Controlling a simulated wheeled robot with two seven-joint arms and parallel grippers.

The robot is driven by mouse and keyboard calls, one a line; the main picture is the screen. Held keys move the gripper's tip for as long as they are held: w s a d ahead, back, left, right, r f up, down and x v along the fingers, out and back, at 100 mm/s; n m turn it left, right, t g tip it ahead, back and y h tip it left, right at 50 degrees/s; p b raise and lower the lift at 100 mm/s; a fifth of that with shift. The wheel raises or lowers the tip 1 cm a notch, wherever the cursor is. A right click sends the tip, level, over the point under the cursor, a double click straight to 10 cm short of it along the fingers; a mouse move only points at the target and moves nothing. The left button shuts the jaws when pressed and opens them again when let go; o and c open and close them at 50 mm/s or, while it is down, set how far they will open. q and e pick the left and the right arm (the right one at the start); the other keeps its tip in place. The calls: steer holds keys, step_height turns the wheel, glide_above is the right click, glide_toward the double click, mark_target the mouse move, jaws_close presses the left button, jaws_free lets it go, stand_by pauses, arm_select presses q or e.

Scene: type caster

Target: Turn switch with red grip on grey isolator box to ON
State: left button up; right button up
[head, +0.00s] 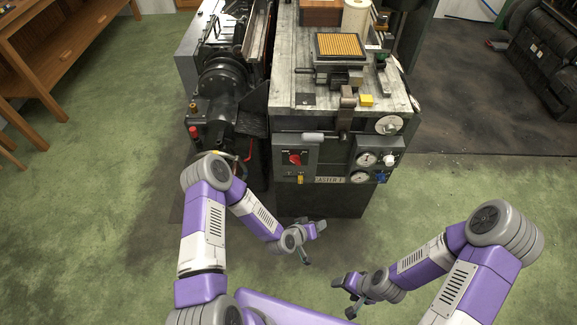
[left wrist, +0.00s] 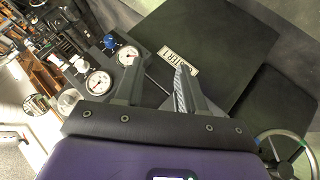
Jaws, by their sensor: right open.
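The grey isolator box (head: 311,166) is on the front of the caster at the left, with the red grip (head: 295,158) of its switch on its face. The grip looks tilted; its labels are too small to read. My left gripper (head: 313,243) is open and empty, in front of and below the box, apart from it. In the left wrist view my left gripper (left wrist: 160,72) shows two spread fingers with nothing between them, and the box cannot be made out. My right gripper (head: 346,294) is open and empty, lower and further right, away from the caster.
Gauges (head: 367,159) and a blue knob (head: 381,177) sit right of the box. A CASTER 1 plate (head: 330,180) is below; it also shows in the left wrist view (left wrist: 178,61). Green floor (head: 410,200) is clear.

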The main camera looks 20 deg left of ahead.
arm_select(q)
steer(key=w+a+r+n+t+y, duration=0.35)
steer(key=w+t, duration=0.25)
steer(key=w, duration=0.3)
steer(key=n+t+y, duration=0.2)
steer(key=n+y, duration=0.3)
steer(key=y, duration=0.2)
glide_toward(295, 160)
steer(key=shift+h, duration=0.25)
steer(key=x, duration=0.2)
steer(key=b+x, duration=0.1)
steer(key=x, duration=0.2)
steer(key=b+x, duration=0.1)
steer(key=x, duration=0.1)
steer(key=shift+w+a+f, duration=0.3)
steer(key=shift+a, duration=0.05)
jaws_close()
